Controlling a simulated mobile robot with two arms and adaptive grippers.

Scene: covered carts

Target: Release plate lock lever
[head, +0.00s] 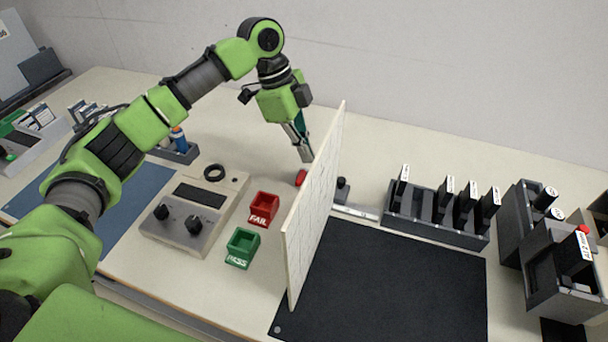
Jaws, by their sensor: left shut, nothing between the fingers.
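A white upright plate (318,205) with faint grid lines stands across the table, seen nearly edge-on. A small red piece (301,178), which looks like the lock lever's end, shows low on the left side of the plate. My left gripper (306,157) points down just above and behind the red piece, close to the plate's left face. It is shut and empty. I cannot tell whether the fingertips touch the red piece. A dark knob on a metal base (342,190) shows just right of the plate. My right gripper is not in view.
Left of the plate are a red FAIL bin (263,208), a green PASS bin (242,247) and a grey box with knobs (190,222). A black mat (400,285) lies clear on the right. A dark rack (430,228) of labelled pieces stands behind it.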

